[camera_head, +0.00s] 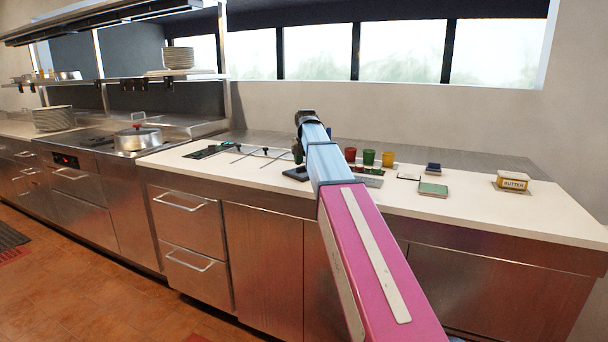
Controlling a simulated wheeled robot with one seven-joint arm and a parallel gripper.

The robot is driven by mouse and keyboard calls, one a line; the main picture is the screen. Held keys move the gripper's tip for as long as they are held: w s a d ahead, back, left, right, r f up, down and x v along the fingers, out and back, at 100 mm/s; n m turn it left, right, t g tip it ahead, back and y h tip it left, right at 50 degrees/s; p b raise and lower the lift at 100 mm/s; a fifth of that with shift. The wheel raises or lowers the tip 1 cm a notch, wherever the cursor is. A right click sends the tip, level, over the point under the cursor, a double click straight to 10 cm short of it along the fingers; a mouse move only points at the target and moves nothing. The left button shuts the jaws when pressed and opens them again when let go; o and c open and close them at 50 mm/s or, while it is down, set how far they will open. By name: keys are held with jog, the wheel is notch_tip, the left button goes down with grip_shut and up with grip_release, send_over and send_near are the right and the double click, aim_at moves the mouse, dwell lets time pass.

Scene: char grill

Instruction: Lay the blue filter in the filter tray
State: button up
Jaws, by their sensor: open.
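A small dark blue square piece (433,168), which looks like the blue filter, lies on the white counter right of my arm. In front of it is a shallow square tray (433,189) with a green piece in it. Just left is a small, flat, pale square with a dark outline (408,177). I cannot tell which of these two is the filter tray. My gripper (297,152) is open, low over the counter left of my forearm, and apart from the blue piece. My own arm hides much of it, and its fingertips are too small to make out.
Red (350,155), green (369,157) and yellow (388,159) cups stand behind the blue piece's left. A butter box (512,180) sits at right. Thin dark rods (245,156) and a dark tray (208,151) lie left. The counter between blue piece and butter is clear.

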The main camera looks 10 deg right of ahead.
jog(key=shift+w+f, duration=0.1)
jog(key=shift+f, duration=0.45)
grip_shut()
jog(key=shift+r, duration=0.1)
